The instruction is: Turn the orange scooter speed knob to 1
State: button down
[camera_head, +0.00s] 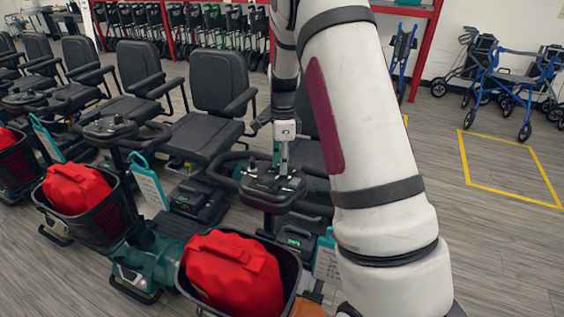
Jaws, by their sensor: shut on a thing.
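The orange scooter shows as a small piece of orange body (307,308) at the bottom edge, beside its black front basket (290,266). Its dark control console (262,190) stands upright behind the basket, in the middle of the view. My gripper (282,170) points down onto the top of this console and is shut on the speed knob there. The fingers cover the knob, and its pointer and number marks are too small to read. My white arm hides the right part of the scooter and its seat.
A teal scooter (150,255) stands close at left, with its own console (110,128) and a red bag (76,188) in its basket. Another red bag (235,272) fills the nearest basket. More scooters line the left.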

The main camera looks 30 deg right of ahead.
jog(key=n, duration=0.4)
jog(key=shift+n, duration=0.3)
jog(key=n, duration=0.3)
jog(key=shift+n, duration=0.4)
jog(key=n, duration=0.4)
jog(key=shift+t, duration=0.3)
jog(key=n, duration=0.4)
jog(key=n+p, duration=0.1)
jog(key=n, duration=0.7)
jog(key=shift+s+d+r+y+p, duration=0.1)
jog(key=shift+y+p, duration=0.2)
jog(key=shift+p, duration=0.05)
jog(key=n+p, duration=0.1)
jog(key=n, duration=0.3)
jog(key=shift+n, duration=0.3)
jog(key=shift+n+p, duration=0.5)
jog(key=shift+n, duration=1.5)
